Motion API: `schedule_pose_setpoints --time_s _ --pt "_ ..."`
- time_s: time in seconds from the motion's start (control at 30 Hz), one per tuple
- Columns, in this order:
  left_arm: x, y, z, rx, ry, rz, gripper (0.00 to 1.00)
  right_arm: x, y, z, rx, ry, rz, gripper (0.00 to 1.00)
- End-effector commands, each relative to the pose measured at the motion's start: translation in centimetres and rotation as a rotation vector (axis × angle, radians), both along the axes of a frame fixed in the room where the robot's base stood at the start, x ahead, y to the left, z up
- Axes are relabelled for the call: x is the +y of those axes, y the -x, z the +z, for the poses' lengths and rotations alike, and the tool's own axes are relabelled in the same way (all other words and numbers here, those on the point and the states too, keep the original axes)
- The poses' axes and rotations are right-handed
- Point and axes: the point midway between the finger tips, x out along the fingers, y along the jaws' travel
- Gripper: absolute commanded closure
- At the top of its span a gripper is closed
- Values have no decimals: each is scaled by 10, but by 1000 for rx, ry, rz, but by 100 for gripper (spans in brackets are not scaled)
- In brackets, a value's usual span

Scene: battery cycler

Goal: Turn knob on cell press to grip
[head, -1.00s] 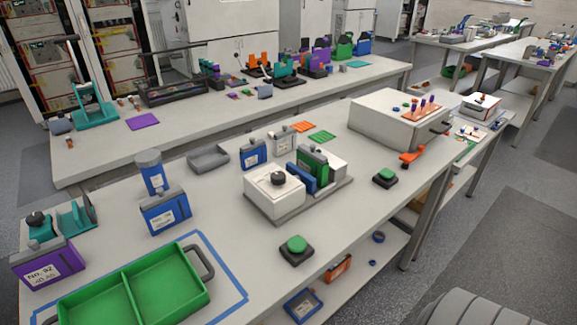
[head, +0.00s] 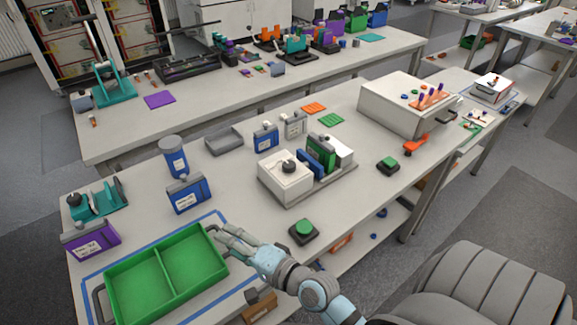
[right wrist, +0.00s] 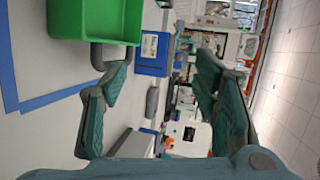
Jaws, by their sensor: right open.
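The cell press (head: 285,184) is a white block on a grey base in the middle of the near table, in the head view. A dark round knob (head: 288,167) is on its top, with a blue plate (head: 310,165) and a green plate (head: 321,152) beside it. My right gripper (head: 222,237) is left of and nearer than the press, by the right end of the green tray, apart from the knob. Its teal fingers are spread and empty in the right wrist view (right wrist: 163,72). I cannot clearly make out the knob there. My left gripper is not in view.
The green two-part tray (head: 158,262) lies at the near left and shows in the right wrist view (right wrist: 95,20). A green button on a black base (head: 303,231) stands in front of the press. A blue battery case (head: 188,196) stands left of it.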

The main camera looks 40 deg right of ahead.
Motion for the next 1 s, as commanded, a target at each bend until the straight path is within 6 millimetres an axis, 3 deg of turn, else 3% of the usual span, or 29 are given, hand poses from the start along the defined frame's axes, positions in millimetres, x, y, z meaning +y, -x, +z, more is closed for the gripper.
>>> schedule_pose_setpoints --time_s 0.1,0.17,0.3,0.4,0.57,1.0 --pt "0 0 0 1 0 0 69 -35 -35 28 -120 -482 -245 45" --pt "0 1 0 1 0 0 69 -65 -46 35 -191 -761 -391 45" --pt "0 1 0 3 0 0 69 -140 -47 17 -377 -1345 -738 45" --pt "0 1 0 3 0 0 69 -168 -36 -2 -477 -1562 -890 45" --pt "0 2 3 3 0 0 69 -187 -44 -8 -514 -1624 -936 45" --pt "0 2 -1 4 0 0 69 -253 -123 -8 -513 -1618 -933 45"
